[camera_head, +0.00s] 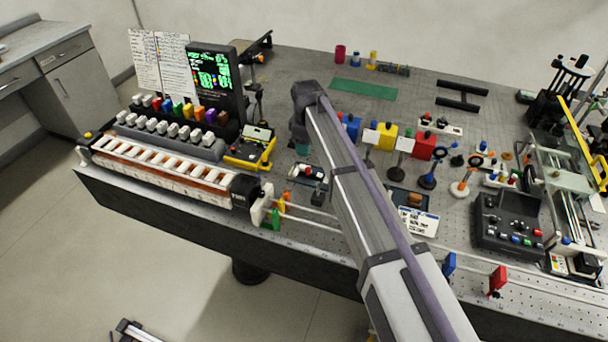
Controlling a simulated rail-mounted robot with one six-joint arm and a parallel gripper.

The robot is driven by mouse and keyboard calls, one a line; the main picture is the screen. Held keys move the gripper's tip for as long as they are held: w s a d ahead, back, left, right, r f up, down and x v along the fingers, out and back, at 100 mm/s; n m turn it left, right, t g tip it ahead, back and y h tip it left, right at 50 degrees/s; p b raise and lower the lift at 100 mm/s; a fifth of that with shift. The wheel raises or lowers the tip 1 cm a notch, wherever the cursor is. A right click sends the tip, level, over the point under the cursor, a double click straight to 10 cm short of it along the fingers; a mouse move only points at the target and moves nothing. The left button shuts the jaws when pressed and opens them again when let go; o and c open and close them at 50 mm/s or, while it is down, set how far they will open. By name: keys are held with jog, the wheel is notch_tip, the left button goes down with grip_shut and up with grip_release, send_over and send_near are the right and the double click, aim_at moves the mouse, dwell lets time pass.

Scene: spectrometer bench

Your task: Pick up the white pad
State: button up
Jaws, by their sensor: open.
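My arm reaches from the bottom right up over the bench. Its dark far end, with my gripper (301,143), points down over the middle of the bench, behind the small white-and-black device. The gripper is open; its fingertips are small and hard to make out, and I see nothing held. I cannot pick out the white pad for certain. Several small white blocks (178,131) stand in a row on the grey rack at the left. A white printed card (418,222) lies to the right of my arm. My arm hides part of the bench between.
A long rack with white pieces (160,172) lines the front left edge. A lit display (215,78) stands behind it. Blue, yellow (387,137) and red blocks stand right of my arm. A control box (508,222) is at right. A green mat (364,89) lies at the back.

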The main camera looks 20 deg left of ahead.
aim_at(305, 166)
jog(key=f+b, duration=0.2)
jog(key=f, duration=0.1)
jog(key=f+b, duration=0.6)
jog(key=f, duration=0.1)
jog(key=shift+s+a, duration=0.15)
jog(key=shift+a, duration=0.1)
jog(key=shift+r, duration=0.25)
jog(key=shift+c, duration=0.2)
grip_shut()
